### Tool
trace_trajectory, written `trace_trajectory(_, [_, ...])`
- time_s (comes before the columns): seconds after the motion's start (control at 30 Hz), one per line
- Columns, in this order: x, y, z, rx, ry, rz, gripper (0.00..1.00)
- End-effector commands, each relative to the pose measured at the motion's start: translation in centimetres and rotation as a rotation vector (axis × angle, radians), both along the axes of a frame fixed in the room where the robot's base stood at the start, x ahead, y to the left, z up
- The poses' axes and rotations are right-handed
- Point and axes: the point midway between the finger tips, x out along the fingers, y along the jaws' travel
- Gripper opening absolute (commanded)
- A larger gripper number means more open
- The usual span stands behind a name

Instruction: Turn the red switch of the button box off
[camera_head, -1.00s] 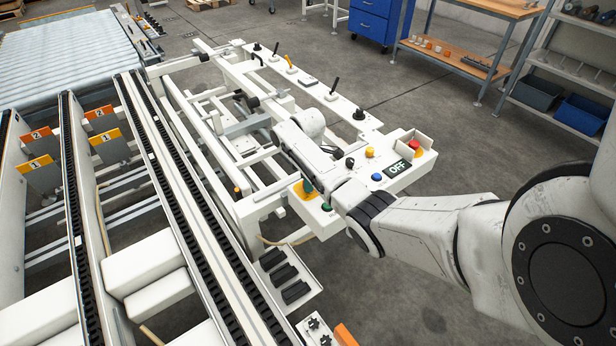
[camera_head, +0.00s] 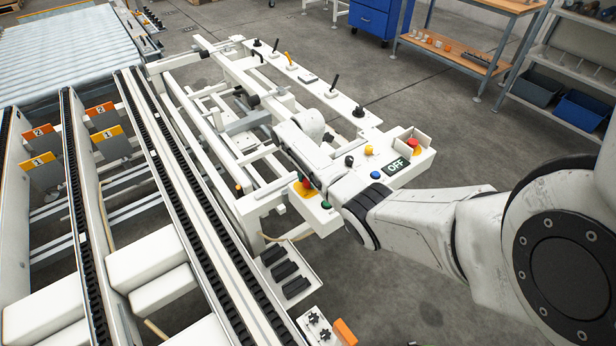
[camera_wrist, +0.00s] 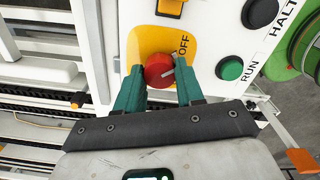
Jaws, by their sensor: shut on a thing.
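The red switch (camera_wrist: 157,71) is a round knob on a yellow plate (camera_wrist: 148,42) of the white button box (camera_wrist: 205,30), with the word OFF printed beside it. A pale mark on the knob slants toward the right finger in the wrist view. My gripper (camera_wrist: 159,80) has its green fingers on either side of the knob and is shut on it. In the head view the red switch (camera_head: 307,184) shows at the near left end of the button box (camera_head: 345,195), and my arm hides part of the box.
A green RUN button (camera_wrist: 230,68) and a black HALT button (camera_wrist: 259,13) are close by. Conveyor rails (camera_head: 185,200) run on the left.

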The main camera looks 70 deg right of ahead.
Motion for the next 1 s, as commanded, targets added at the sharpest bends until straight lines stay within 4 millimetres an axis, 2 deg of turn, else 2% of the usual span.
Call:
trace_trajectory(0.3, [0.08, 0.07, 0.05, 0.001, -0.001, 0.112, 0.07])
trace_trajectory(0.83, [0.1, 0.06, 0.05, 0.0, -0.001, 0.133, 0.07])
trace_trajectory(0.87, [0.1, 0.06, 0.05, 0.0, -0.001, 0.133, 0.4])
trace_trajectory(1.0, [0.07, 0.05, 0.03, 0.0, -0.001, 0.131, 0.54])
